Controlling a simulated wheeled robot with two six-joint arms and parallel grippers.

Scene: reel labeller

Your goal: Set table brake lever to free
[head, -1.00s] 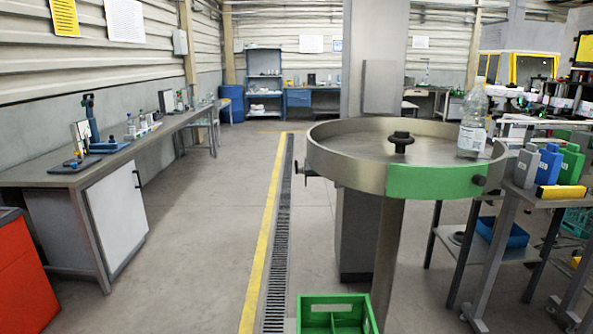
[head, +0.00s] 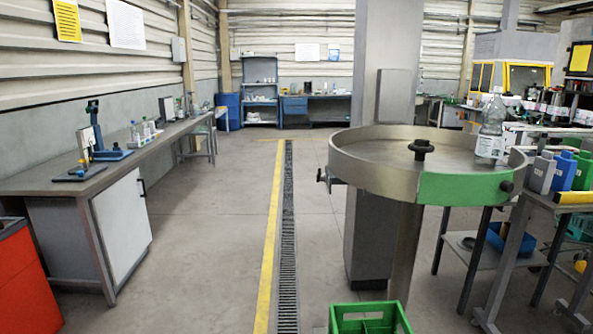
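A round steel table (head: 377,173) with a raised rim stands right of centre on a single post. It has a black knob (head: 420,149) at its middle and a green section (head: 458,187) on its near rim. A small dark lever-like fitting (head: 326,178) sticks out from the left side of the rim; its position cannot be read at this size. A dark round knob (head: 506,185) sits at the right end of the green section. A clear bottle with a white label (head: 490,130) stands on the table's right side. Neither of my grippers is in view.
A green crate (head: 370,318) sits on the floor in front of the table. A side bench (head: 565,200) with coloured containers is at the right. A long workbench (head: 100,178) and a red cabinet (head: 25,280) are at the left. The floor between, with a yellow line (head: 269,240), is clear.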

